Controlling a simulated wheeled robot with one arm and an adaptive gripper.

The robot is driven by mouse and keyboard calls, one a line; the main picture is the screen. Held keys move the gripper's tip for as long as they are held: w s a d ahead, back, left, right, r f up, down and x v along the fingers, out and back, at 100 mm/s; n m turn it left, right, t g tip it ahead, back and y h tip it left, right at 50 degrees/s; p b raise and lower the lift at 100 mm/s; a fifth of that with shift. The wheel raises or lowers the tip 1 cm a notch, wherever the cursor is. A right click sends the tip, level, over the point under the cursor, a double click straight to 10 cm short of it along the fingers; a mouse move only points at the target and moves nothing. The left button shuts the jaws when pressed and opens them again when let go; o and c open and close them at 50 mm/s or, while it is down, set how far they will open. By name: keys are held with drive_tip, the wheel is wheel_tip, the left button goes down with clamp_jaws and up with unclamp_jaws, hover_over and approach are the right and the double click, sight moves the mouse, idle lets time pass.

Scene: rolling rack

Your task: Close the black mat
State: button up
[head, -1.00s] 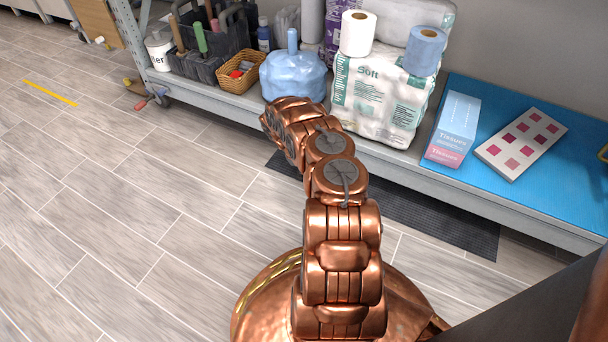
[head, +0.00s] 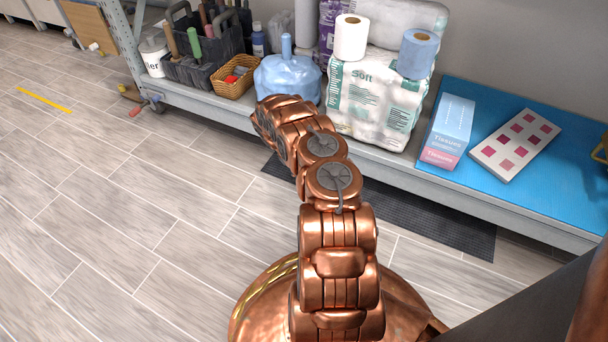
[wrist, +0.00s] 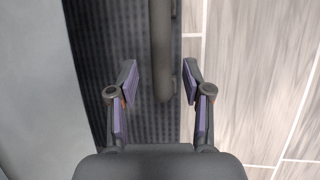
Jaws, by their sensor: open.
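The black mat (head: 430,215) lies flat on the floor along the front of the low shelf, partly beneath it, and my arm covers part of it in the head view. In the wrist view the dark ribbed mat (wrist: 92,60) runs from top to bottom below my gripper (wrist: 160,80). My gripper is open, its two purple-padded fingers apart. In the head view the gripper is hidden by my copper arm.
The shelf's blue surface (head: 560,200) holds a tissue box (head: 449,130) and a white box with pink squares (head: 515,143).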

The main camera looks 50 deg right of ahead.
drive_tip(key=v, duration=0.9)
drive_tip(key=shift+r, duration=0.25)
drive_tip(key=s+a+r+m+p, duration=0.15)
drive_tip(key=a+r+p, duration=0.45)
drive_tip(key=r, duration=1)
drive_tip(key=s+a+r+p, duration=0.3)
drive_tip(key=r+p, duration=0.4)
drive_tip(key=r, duration=0.8)
drive_tip(key=s+a+r+m+p, duration=0.15)
drive_tip(key=a+r+p, duration=0.45)
drive_tip(key=r, duration=1)
drive_tip(key=s+a+r+y+p, duration=0.1)
drive_tip(key=s+a+r+p, duration=0.6)
drive_tip(key=r, duration=0.4)
drive_tip(key=s+a+r+t+y+p, duration=0.1)
drive_tip(key=s+a+r+p, duration=0.7)
drive_tip(key=s+r+p, duration=0.2)
drive_tip(key=s+a+r+t+y+p, duration=0.1)
drive_tip(key=s+a+r+p, duration=0.7)
drive_tip(key=s+r, duration=0.4)
drive_tip(key=shift+r+p, duration=0.3)
drive_tip(key=shift+r, duration=0.5)
drive_tip(key=shift+s, duration=0.1)
